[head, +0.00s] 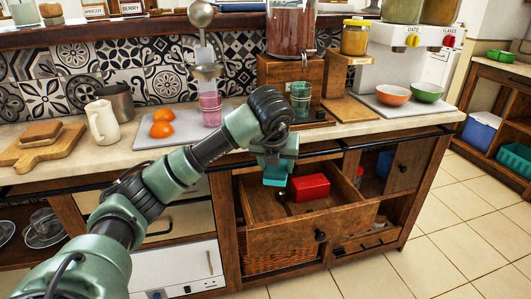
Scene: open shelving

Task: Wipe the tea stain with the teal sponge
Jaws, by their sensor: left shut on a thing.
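My left arm reaches in from the left, and its gripper (275,167) points down over the open wooden drawer (285,240). It is shut on the teal sponge (274,182), which shows below the fingers. In the picture, the sponge lies just left of a red box (310,187) inside the drawer; I cannot tell whether it touches anything. I cannot make out a tea stain; a small dark shape beneath the sponge is unclear. The gripper and arm hide part of the counter edge and drawer. My right gripper is not in view.
On the counter (345,132) stand a white jug (102,122), a metal mug (118,103), oranges (162,121), a teal glass (300,98), and orange (393,95) and green (427,92) bowls. A wicker basket (270,261) sits under the drawer. The tiled floor at right is clear.

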